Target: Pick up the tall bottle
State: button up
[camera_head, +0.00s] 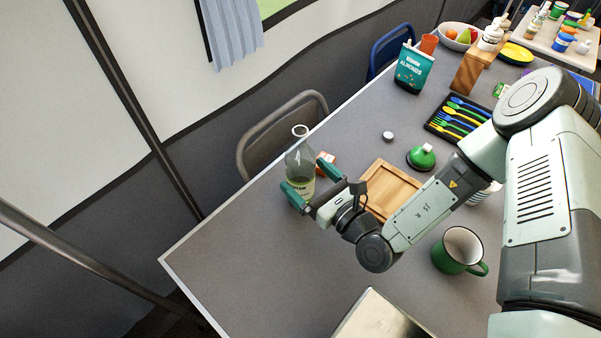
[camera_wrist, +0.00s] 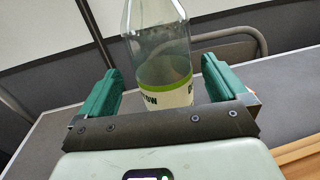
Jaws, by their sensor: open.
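The tall bottle (camera_head: 300,160) is clear glass with a green-and-white label and stands upright near the table's far left edge. My gripper (camera_head: 309,178) is open at the bottle, with one finger on each side of its label area. In the wrist view the bottle (camera_wrist: 160,52) stands between the two green fingers of my gripper (camera_wrist: 160,85). Gaps show between the bottle and both fingers. The bottle's base is hidden by my gripper.
A wooden board (camera_head: 390,184) and a small orange item (camera_head: 327,162) lie close to my gripper. A green mug (camera_head: 460,250), a green-topped item (camera_head: 422,156) and a cutlery tray (camera_head: 459,117) stand farther right. A chair (camera_head: 279,127) is behind the bottle. The table's front left is clear.

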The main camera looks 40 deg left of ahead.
jog(key=a, duration=0.2)
jog(key=w+a, duration=0.1)
jog(key=a, duration=0.2)
jog(key=shift+c, duration=0.3)
jog(key=shift+r, duration=0.1)
jog(key=c, duration=1.1)
jog(key=shift+c, duration=0.2)
jog(key=shift+r, duration=0.1)
